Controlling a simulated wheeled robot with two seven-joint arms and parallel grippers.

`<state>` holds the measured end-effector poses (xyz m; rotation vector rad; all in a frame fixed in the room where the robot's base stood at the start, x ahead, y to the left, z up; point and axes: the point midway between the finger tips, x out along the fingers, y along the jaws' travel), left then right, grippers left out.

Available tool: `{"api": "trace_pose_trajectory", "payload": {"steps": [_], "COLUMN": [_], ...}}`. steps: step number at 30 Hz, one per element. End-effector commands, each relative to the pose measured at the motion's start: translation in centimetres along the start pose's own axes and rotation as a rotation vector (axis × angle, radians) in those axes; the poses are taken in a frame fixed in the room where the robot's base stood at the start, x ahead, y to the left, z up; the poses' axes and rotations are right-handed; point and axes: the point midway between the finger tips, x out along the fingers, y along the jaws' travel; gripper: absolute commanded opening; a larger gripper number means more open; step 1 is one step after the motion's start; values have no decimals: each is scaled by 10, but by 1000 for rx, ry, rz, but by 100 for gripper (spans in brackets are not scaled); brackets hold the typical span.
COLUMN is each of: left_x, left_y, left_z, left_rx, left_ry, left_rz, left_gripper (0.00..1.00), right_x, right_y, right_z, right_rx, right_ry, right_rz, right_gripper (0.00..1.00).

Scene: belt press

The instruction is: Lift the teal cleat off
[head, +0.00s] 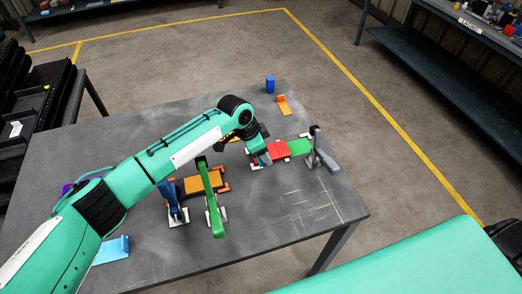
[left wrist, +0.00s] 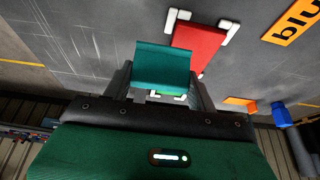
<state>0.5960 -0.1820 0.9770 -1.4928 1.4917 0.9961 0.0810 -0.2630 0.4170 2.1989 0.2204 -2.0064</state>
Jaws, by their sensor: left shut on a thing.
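The teal cleat (left wrist: 162,65) sits between the fingers of my left gripper (left wrist: 160,84) in the left wrist view. The gripper is shut on it. In the head view my left gripper (head: 261,158) is low over the table, beside the left end of the red block (head: 279,150). I cannot make out the cleat there. Whether the cleat touches anything below is unclear. My right gripper is not in view.
A green block (head: 299,146) and a grey post (head: 318,145) stand right of the red block. An orange block (head: 204,185), green bar (head: 214,210) and blue lever (head: 173,203) are nearer. A blue cylinder (head: 270,84) and orange bracket (head: 284,106) stand behind. The table's (head: 285,220) front right is clear.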

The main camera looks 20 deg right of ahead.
Motion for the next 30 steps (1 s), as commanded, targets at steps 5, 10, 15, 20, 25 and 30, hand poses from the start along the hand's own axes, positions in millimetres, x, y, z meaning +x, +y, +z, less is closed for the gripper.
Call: {"api": "trace_pose_trajectory", "payload": {"steps": [5, 10, 15, 20, 25, 30], "left_x": [-4, -6, -9, -12, -15, -18], "left_y": [0, 0, 0, 0, 0, 0], "left_z": [-2, -4, -6, -8, -10, -12], "left_rx": [0, 0, 0, 0, 0, 0], "left_ry": [0, 0, -1, 0, 0, 0], "left_rz": [0, 0, 0, 0, 0, 0], "left_gripper": [35, 35, 35, 35, 35, 35], "right_x": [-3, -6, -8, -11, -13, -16], "right_y": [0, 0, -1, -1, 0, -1], "right_z": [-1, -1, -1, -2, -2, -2], "right_rx": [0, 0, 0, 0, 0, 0], "right_ry": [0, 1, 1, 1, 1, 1], "right_rz": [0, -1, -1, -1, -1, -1], "right_gripper": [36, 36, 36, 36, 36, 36]}}
